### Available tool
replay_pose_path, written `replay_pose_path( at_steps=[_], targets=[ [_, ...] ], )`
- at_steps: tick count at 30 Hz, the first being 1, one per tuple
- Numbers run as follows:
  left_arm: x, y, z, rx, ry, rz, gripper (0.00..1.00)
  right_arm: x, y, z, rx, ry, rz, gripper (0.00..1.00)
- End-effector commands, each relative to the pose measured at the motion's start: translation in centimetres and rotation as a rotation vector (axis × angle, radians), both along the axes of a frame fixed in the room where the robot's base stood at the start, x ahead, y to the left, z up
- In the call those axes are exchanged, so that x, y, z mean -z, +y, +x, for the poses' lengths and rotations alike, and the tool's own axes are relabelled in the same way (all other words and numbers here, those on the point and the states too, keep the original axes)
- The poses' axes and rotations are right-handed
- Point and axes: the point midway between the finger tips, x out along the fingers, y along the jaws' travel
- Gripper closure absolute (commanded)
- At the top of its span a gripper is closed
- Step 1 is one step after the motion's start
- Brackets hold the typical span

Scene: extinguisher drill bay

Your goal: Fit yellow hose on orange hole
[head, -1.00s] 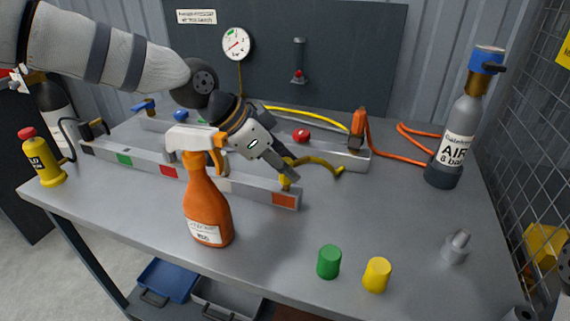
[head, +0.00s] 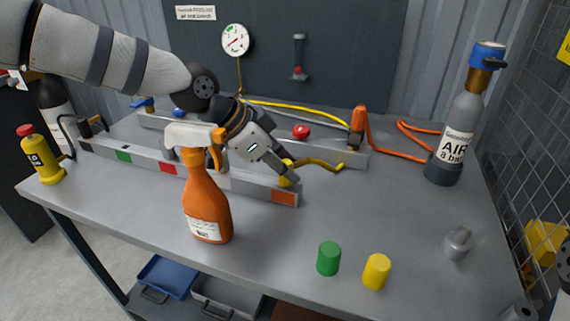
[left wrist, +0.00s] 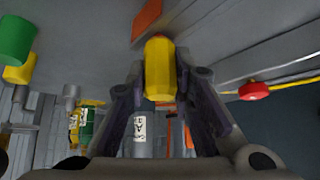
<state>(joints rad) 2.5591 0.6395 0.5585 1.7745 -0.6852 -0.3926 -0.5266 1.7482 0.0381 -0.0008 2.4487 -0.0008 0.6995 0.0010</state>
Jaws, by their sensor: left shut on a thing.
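The yellow hose (head: 325,166) runs from the gripper toward the right on the bench. My left gripper (head: 287,172) is shut on its yellow end piece, which shows between the fingers in the left wrist view (left wrist: 160,68). The orange-marked spot (head: 284,197) is at the right end of the front grey rail (head: 240,186). The held end is just above and behind that orange mark; the mark also shows beyond the end piece in the left wrist view (left wrist: 147,18). The hole itself is hidden, and I cannot tell whether the end touches the rail.
An orange spray bottle (head: 207,205) stands close in front of the left gripper. A green cylinder (head: 329,258) and a yellow one (head: 376,271) stand near the front edge. An air bottle (head: 457,140) stands at right.

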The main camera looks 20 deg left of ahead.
Motion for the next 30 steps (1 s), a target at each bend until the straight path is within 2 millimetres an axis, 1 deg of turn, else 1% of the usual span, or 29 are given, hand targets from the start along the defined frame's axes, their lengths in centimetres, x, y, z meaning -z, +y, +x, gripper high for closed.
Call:
replay_pose_path(
  at_steps=[10, 11, 12, 13, 14, 23, 26, 30],
  targets=[
    [0.3, 0.0, 0.0, 0.0, 0.0, 0.0, 1.0, 0.0, 0.0, 0.0, 0.0, 0.001, 0.0, 0.6],
    [0.3, 0.0, 0.0, 0.0, 0.0, 0.0, 0.74, 0.0, 0.0, 0.0, 0.0, 0.001, 0.0, 0.6],
    [0.3, 0.0, 0.0, 0.0, 0.0, 0.0, 0.65, 0.0, 0.0, 0.0, 0.0, 0.001, 0.0, 0.6],
    [0.3, 0.0, 0.0, 0.0, 0.0, 0.0, 0.58, 0.0, 0.0, 0.0, 0.0, 0.001, 0.0, 0.6],
    [0.3, 0.0, 0.0, 0.0, 0.0, 0.0, 0.55, 0.0, 0.0, 0.0, 0.0, 0.001, 0.0, 0.6],
    [0.1, 0.0, 0.0, 0.0, 0.0, 0.0, 0.55, 0.0, 0.0, 0.0, 0.0, 0.001, 0.0, 0.6],
    [-1.5, 0.0, 0.1, -0.001, -0.004, 0.0, 0.55, 0.0, 0.0, 0.0, 0.0, 0.001, 0.0, 0.6],
    [-5.1, 0.0, 0.1, 0.001, -0.005, 0.0, 0.55, 0.0, 0.0, 0.0, 0.0, 0.001, 0.0, 0.6]
  ],
)
